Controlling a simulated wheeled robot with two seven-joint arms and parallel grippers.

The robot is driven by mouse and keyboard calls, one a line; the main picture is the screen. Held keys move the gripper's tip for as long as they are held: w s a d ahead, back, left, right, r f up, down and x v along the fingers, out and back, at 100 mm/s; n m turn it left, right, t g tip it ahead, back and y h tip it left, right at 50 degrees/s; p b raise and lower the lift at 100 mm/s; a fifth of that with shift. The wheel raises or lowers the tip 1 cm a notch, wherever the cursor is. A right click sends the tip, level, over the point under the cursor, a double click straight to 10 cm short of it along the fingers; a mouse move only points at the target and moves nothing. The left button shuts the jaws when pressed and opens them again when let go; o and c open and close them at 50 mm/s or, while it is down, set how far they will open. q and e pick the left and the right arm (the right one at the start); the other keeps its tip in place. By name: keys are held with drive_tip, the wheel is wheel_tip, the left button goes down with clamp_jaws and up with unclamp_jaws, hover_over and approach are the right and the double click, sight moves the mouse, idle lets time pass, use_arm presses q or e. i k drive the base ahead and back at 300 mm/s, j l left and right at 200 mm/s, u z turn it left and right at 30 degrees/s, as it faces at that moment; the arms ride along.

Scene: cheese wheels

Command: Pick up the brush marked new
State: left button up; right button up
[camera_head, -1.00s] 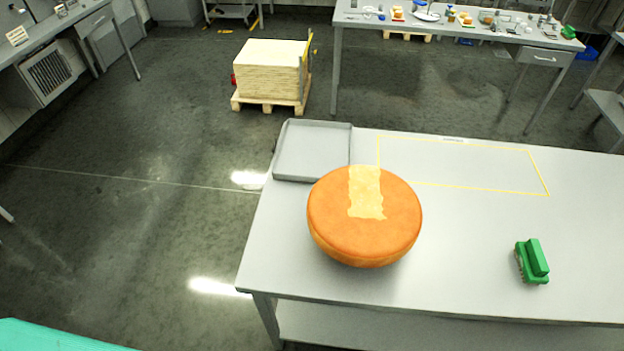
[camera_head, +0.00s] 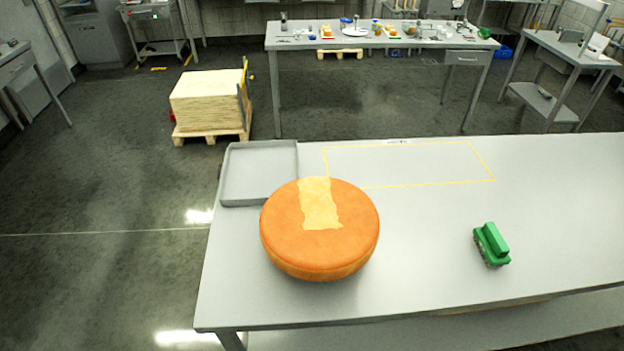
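A green brush (camera_head: 492,245) lies on the right part of the grey table (camera_head: 420,220), near its front half. It has a raised green grip and short bristles along its left side. No marking on it can be read from here. Another small green item (camera_head: 484,33) lies at the right end of the far table; it is too small to tell what it is. Neither of my grippers is in view.
An orange cheese wheel (camera_head: 320,230) with a pale patch on top sits on the near table's left part. A grey tray (camera_head: 260,173) lies behind it. A yellow outlined rectangle (camera_head: 410,146) marks a clear area. A pallet stack (camera_head: 208,102) stands on the floor.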

sight(490, 244)
drive_tip(key=z, duration=1.45)
